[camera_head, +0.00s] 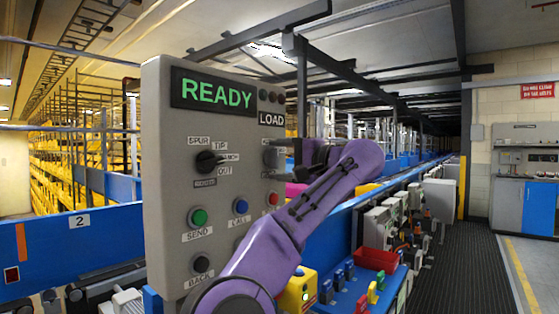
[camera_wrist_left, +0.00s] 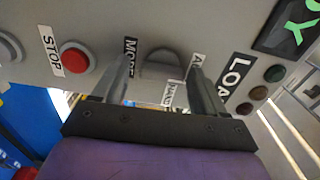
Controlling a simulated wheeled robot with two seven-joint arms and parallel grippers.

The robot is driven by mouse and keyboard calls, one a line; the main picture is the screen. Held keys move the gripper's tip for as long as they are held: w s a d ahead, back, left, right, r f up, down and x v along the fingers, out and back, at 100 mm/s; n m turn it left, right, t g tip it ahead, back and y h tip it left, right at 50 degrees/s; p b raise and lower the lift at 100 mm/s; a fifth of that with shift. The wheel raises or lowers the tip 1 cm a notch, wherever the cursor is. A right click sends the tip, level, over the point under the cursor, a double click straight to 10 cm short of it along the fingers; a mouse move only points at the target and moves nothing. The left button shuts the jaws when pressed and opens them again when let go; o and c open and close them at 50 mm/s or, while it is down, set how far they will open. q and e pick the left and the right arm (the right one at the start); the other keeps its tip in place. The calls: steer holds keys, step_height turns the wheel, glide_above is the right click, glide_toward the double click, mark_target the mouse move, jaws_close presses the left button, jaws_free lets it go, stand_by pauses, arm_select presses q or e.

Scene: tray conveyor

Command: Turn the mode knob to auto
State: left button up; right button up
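The grey control panel (camera_head: 165,120) stands upright in the head view and shows a green READY display (camera_head: 212,93). The mode knob (camera_wrist_left: 163,62) is a grey rounded knob in the left wrist view, with a MODE label on its left and partly covered labels to its right and below. In the head view the knob is mostly hidden by my arm. My left gripper (camera_head: 296,160) is at the panel's right side. Its fingers (camera_wrist_left: 160,68) are open, one on each side of the knob, with visible gaps. I cannot tell which way the knob points. My right gripper is not in view.
On the panel are a black selector knob (camera_head: 206,161), a green SEND button (camera_head: 198,217), a blue CALL button (camera_head: 241,207) and a red STOP button (camera_wrist_left: 75,57). A red bin (camera_head: 376,258) and a yellow box (camera_head: 298,291) stand below right. The floor aisle at right is clear.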

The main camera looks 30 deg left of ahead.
arm_select(q)
steer(key=d+p, duration=0.2)
steer(key=d, duration=0.8)
steer(key=shift+s+d, duration=0.3)
steer(key=shift+s, duration=0.1)
